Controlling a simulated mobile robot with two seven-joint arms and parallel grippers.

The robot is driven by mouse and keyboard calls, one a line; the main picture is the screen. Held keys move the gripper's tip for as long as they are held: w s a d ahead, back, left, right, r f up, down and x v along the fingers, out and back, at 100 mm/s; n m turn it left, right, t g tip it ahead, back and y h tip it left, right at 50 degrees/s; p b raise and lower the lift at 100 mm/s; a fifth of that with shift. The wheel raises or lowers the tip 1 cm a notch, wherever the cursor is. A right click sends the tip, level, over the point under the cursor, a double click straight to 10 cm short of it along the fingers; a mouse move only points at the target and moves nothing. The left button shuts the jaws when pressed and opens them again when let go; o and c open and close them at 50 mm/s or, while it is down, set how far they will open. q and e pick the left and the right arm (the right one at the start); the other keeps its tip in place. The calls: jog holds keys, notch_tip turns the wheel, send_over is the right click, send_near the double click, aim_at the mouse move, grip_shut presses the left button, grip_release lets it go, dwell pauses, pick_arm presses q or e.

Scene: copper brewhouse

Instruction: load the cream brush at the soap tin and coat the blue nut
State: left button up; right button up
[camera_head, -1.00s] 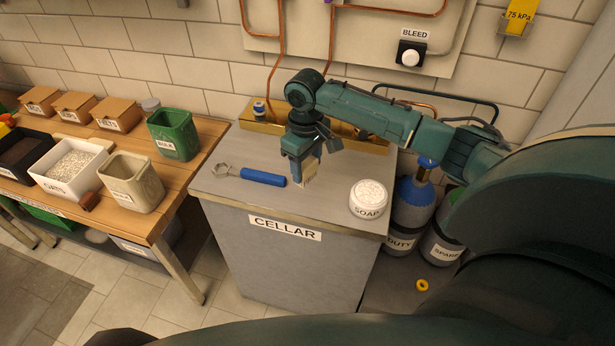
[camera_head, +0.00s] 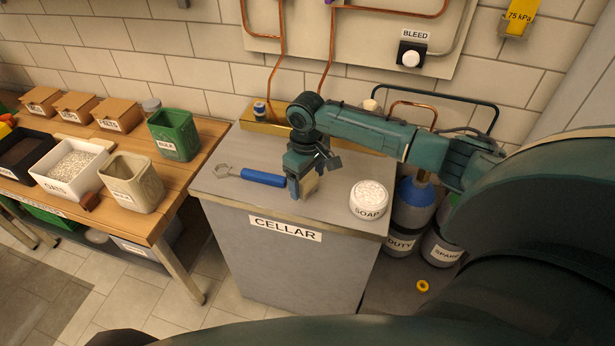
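My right gripper (camera_head: 301,186) is pointed down over the grey cabinet top. It appears shut on the cream brush (camera_head: 309,184), whose cream part shows beside the fingers, low over the top. I cannot tell whether the brush touches the surface. The white soap tin (camera_head: 368,200), labelled SOAP, stands to the right of the gripper, apart from it. A small fitting with a dark blue band, seemingly the blue nut (camera_head: 260,110), stands on the brass block at the back left. My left gripper is not in view.
A cream knob (camera_head: 370,104) shows behind my arm. Gas cylinders (camera_head: 412,205) stand right of the cabinet. A wooden bench with bins (camera_head: 133,182) is left.

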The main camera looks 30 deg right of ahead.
aim_at(307, 178)
notch_tip(307, 178, up, 12)
jog(key=shift+r, duration=0.15)
dwell(0.5)
jog(key=shift+a, duration=0.1)
dwell(0.3)
